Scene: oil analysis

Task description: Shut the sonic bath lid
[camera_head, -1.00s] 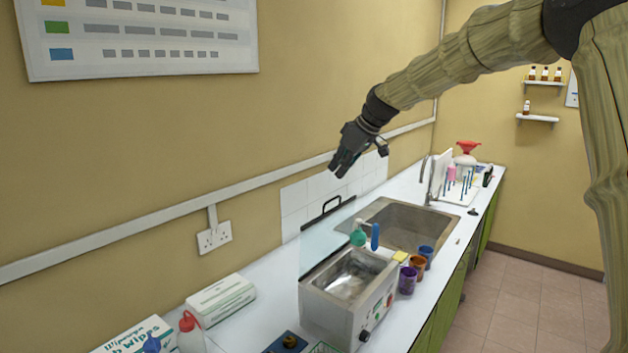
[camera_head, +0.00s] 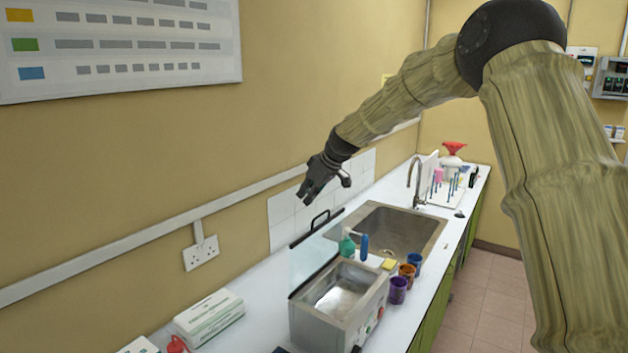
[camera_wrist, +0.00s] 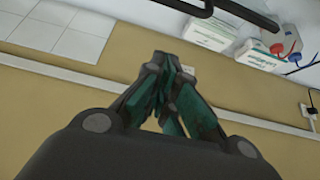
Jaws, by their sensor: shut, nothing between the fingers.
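The sonic bath (camera_head: 335,305) is a steel box with an open basin on the white counter. Its clear lid (camera_head: 312,258) stands raised at the back edge, tilted up toward the wall. A black handle (camera_head: 314,222) is on the lid's upper edge. My gripper (camera_head: 305,198) is shut and empty, in the air just above and behind the handle, apart from it. In the wrist view my gripper (camera_wrist: 165,130) points at the wall, and a black bar, seemingly the handle (camera_wrist: 190,6), crosses the top edge.
A green bottle (camera_head: 347,245) and a blue one (camera_head: 364,246) stand behind the bath. Purple, orange and blue cups (camera_head: 407,273) stand at its right. The sink (camera_head: 385,228) lies beyond. Wipes boxes (camera_head: 209,317) are at the left. The wall (camera_head: 150,190) is close behind.

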